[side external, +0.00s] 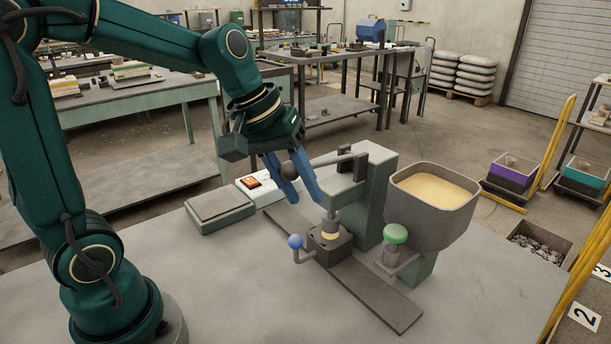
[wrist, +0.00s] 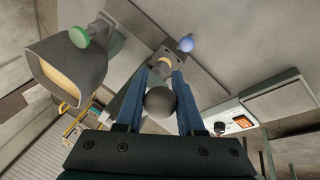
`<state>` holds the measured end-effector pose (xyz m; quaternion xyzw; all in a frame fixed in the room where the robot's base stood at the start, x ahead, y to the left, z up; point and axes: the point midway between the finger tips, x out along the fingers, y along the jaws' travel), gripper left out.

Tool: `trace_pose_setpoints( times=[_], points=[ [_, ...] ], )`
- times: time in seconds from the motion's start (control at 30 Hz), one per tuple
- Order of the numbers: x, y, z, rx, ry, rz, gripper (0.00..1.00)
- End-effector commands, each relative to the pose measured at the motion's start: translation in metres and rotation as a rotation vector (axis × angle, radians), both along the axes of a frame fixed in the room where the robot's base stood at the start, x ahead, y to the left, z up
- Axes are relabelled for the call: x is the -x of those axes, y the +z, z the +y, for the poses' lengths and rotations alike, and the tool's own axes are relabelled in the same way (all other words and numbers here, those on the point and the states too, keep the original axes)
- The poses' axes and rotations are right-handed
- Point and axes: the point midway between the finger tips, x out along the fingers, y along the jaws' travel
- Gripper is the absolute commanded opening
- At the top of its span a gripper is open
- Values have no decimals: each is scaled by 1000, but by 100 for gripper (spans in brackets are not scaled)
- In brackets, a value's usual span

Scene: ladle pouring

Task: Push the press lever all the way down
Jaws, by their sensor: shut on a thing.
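The press (side external: 372,200) is a grey-green column on the table. Its lever (side external: 327,160) reaches out to the left from a dark pivot at the top and looks nearly level. The lever ends in a dark grey ball knob (side external: 289,171). My gripper (side external: 306,198) has blue fingers pointing down and is shut on the knob. In the wrist view the knob (wrist: 160,103) sits between the two fingers. Below the lever, the press ram (side external: 330,219) stands over a dark die block (side external: 331,245) with a tan top. Whether the ram touches it is hard to tell.
A blue-ball handle (side external: 295,242) sticks out left of the die block. A hopper (side external: 435,205) of tan powder with a green knob (side external: 395,233) stands right of the press. A long flat plate (side external: 385,305) runs beneath. A scale (side external: 222,204) with an orange display sits left; the front table is clear.

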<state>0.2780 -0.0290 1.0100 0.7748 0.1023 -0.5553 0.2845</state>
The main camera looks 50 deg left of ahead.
Motion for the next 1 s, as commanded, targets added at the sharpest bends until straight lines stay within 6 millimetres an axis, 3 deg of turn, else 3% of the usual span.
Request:
trace_pose_setpoints(
  times=[0.4, 1.0],
  points=[
    [-6, -15, -1, 5, 3, -8, 0],
    [-8, -15, -2, 5, 0, -15, 0]
  ],
)
